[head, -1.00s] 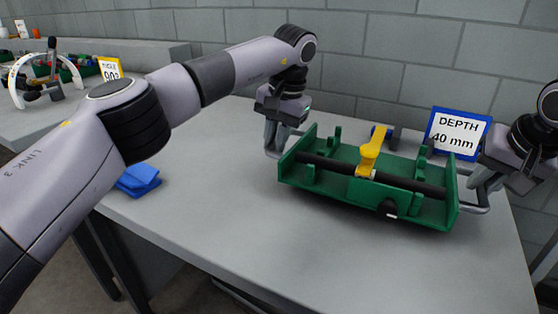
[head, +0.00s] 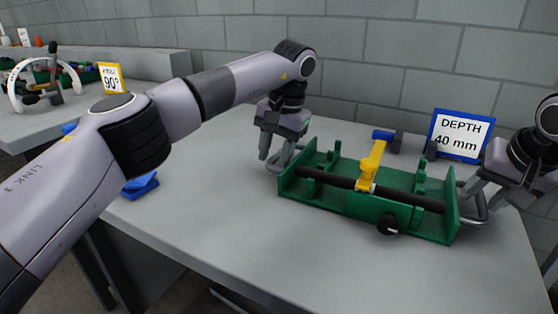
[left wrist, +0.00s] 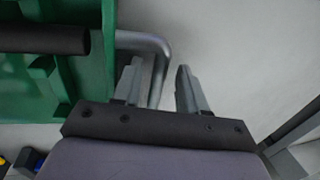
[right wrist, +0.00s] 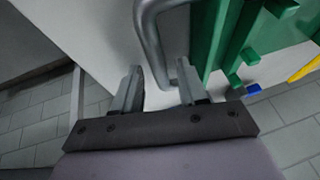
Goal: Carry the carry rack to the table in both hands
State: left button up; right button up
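The green carry rack (head: 410,215) rests level on the grey table (head: 320,275). It carries a dark bar (head: 330,178) and a yellow clamp-like piece (head: 372,165), with a black knob in front. My left gripper (head: 273,155) is open at the rack's left handle. In the left wrist view, the handle (left wrist: 160,62) passes between the spread fingers (left wrist: 158,88). My right gripper (head: 482,195) is at the right handle (head: 477,215). In the right wrist view, its fingers (right wrist: 160,88) are spread on either side of the handle (right wrist: 152,40), with gaps showing.
A blue-framed sign (head: 460,135) reading "DEPTH 40 mm" stands behind the rack near the grey block wall. Another bench (head: 150,65) with tools and a yellow-framed sign is at the back left. The table front is clear.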

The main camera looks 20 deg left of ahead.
pick_arm(q)
notch_tip(320, 180, up, 7)
jog(key=d, duration=0.1)
jog(key=shift+d+r, duration=0.15)
jog(key=shift+d, duration=0.1)
pick_arm(e)
jog(key=v, duration=1.2)
